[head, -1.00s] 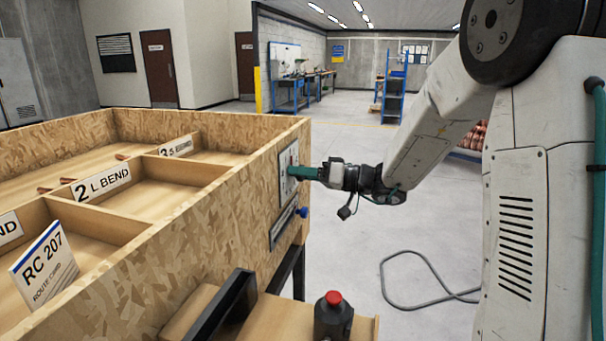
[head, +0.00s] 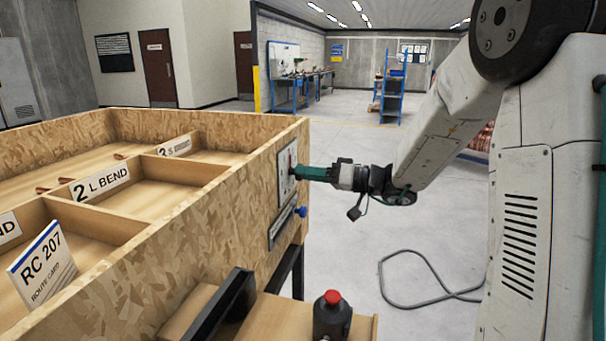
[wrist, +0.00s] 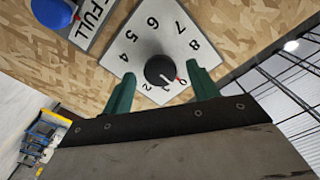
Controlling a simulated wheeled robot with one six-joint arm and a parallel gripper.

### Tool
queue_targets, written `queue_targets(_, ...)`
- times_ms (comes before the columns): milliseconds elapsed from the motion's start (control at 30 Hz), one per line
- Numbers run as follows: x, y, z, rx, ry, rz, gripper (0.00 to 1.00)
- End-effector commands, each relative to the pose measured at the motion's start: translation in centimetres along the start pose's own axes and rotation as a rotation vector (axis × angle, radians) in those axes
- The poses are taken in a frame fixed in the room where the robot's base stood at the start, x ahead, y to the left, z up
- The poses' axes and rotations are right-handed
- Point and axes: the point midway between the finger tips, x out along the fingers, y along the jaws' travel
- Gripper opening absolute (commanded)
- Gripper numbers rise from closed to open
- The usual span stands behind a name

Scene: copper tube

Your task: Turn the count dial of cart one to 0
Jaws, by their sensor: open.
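The count dial is a black knob (wrist: 160,70) on a white numbered plate (wrist: 138,52), fixed to the chipboard wall of the cart (head: 190,235). In the wrist view, its pale pointer and red mark lie at the lower right, by the digits around 0; the exact digit is hard to read. My gripper (wrist: 162,80) is open, with one green finger on each side of the knob and visible gaps between. In the head view, the plate (head: 286,178) is seen edge-on and my gripper (head: 302,173) is just right of it.
A blue button (wrist: 52,12) sits beside a FULL label; it also shows below the dial in the head view (head: 301,211). A red-topped dark bottle-like object (head: 333,316) stands on a wooden ledge. A cable (head: 430,285) lies on the otherwise open floor.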

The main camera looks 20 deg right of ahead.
Motion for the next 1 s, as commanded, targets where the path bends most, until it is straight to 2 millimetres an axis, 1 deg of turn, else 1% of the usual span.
queue_targets(33,-1.1,0.1,0.0,0.001,0.003,0.004,0.59)
queue_targets(100,-2.4,0.1,0.0,0.001,0.002,0.004,0.59)
queue_targets(200,-3.9,0.1,0.0,0.0,0.002,0.004,0.59)
queue_targets(333,-5.1,0.0,0.0,0.001,0.002,0.002,0.59)
queue_targets(467,-5.5,0.0,0.1,0.001,0.0,0.001,0.59)
queue_targets(867,-5.5,0.0,0.1,0.001,-0.001,0.0,0.59)
queue_targets(967,-5.2,-0.9,0.3,0.012,-0.026,-0.011,0.59)
queue_targets(1000,-5.0,-1.8,0.7,0.026,-0.056,-0.022,0.59)
